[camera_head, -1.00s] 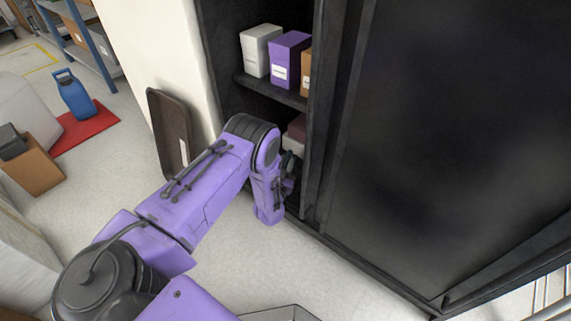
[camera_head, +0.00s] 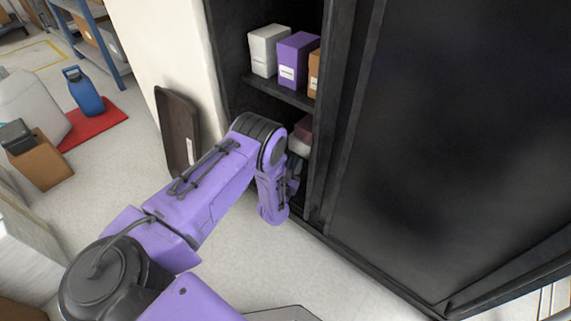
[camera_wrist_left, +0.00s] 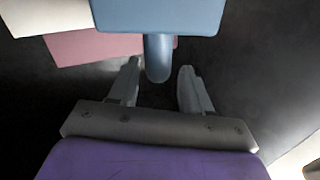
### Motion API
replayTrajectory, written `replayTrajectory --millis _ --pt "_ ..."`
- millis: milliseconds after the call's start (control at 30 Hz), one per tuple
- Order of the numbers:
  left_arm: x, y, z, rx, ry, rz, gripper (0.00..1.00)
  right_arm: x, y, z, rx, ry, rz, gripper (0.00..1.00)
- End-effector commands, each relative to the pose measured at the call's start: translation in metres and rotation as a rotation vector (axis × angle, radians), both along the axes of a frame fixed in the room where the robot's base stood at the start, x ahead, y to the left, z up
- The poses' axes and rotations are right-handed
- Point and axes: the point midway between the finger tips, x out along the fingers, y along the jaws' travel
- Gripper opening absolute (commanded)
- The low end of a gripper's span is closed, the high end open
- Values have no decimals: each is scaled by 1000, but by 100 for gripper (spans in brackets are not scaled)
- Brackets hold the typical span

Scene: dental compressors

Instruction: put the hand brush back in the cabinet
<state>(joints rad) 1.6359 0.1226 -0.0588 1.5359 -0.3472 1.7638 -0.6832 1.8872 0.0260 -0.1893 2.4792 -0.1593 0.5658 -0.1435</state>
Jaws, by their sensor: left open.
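The hand brush (camera_wrist_left: 158,58) is blue, with a broad block at the top of the left wrist view and a short rounded handle pointing toward my gripper. My left gripper (camera_wrist_left: 160,78) is open, with its fingertips on either side of the handle's end. I cannot tell whether they touch it. In the head view my left gripper reaches into the lower part of the open black cabinet (camera_head: 317,187) and is mostly hidden by my own wrist. My right gripper is out of view.
White (camera_head: 264,52) and purple (camera_head: 294,60) boxes stand on the cabinet shelf (camera_head: 281,91) above my wrist. A pink item (camera_wrist_left: 90,47) lies beside the brush. The black cabinet door (camera_head: 455,130) covers the right. A dark tray (camera_head: 178,130) leans on the wall at left.

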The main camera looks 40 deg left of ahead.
Motion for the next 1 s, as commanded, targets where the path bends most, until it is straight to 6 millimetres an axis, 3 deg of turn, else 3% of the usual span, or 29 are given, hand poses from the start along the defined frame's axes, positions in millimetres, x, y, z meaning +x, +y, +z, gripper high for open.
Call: replayTrajectory --millis 33,200,500,667,1000 --pt "-10 -5 4 -1 5 -3 49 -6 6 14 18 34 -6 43" --pt "-45 -17 7 0 4 -4 49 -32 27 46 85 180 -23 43" --pt "-103 -36 5 -1 0 -3 49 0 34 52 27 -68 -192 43" --pt "-113 -39 3 -1 -3 0 49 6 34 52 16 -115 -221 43" --pt "-113 -39 3 -1 -3 0 49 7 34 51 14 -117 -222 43"
